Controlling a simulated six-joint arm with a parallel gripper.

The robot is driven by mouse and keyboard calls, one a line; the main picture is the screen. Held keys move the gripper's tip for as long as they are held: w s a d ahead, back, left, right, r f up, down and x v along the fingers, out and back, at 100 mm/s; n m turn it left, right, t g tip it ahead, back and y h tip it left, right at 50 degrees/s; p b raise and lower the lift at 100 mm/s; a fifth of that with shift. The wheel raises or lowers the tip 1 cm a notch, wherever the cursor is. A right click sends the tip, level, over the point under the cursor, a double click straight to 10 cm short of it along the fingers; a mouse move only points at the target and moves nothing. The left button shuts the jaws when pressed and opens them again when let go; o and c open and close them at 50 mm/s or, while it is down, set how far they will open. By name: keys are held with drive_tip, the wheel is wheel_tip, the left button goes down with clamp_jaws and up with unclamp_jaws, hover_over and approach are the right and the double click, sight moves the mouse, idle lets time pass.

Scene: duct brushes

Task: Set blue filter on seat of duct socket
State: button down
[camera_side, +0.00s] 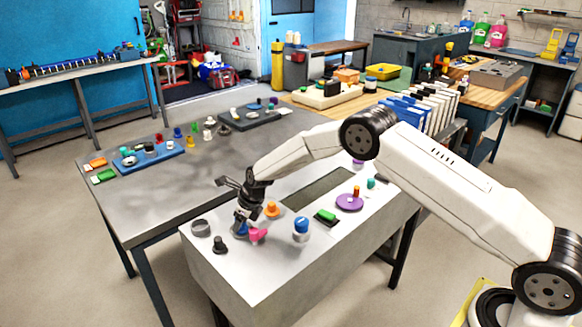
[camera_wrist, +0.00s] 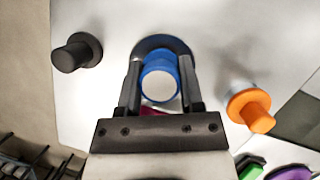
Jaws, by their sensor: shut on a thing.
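My gripper (camera_side: 241,212) points down over the left part of the pale bench. Its fingers are shut on the blue filter (camera_side: 242,229), a short cylinder with a pale round end. In the wrist view the blue filter (camera_wrist: 159,80) sits between the two fingers (camera_wrist: 157,88). A dark blue-grey round rim (camera_wrist: 160,42) shows just behind it; I cannot tell whether they touch or whether this rim is the duct socket. A grey open ring (camera_side: 201,228), socket-like, stands on the bench left of my gripper.
Close by are a dark knob (camera_side: 219,245), a pink piece (camera_side: 259,235) and an orange piece (camera_side: 272,209). A blue-topped pale piece (camera_side: 301,226), a green-and-black block (camera_side: 325,215) and a purple disc (camera_side: 349,202) stand right. A rectangular opening (camera_side: 318,190) lies behind.

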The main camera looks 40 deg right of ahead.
drive_tip(key=shift+f, duration=0.1)
drive_tip(key=shift+c, duration=1.2)
unclamp_jaws()
drive_tip(key=shift+d, duration=0.1)
drive_tip(key=shift+r, duration=0.4)
drive_tip(key=v, duration=1.1)
drive_tip(key=shift+r, duration=0.2)
drive_tip(key=shift+s, duration=0.15)
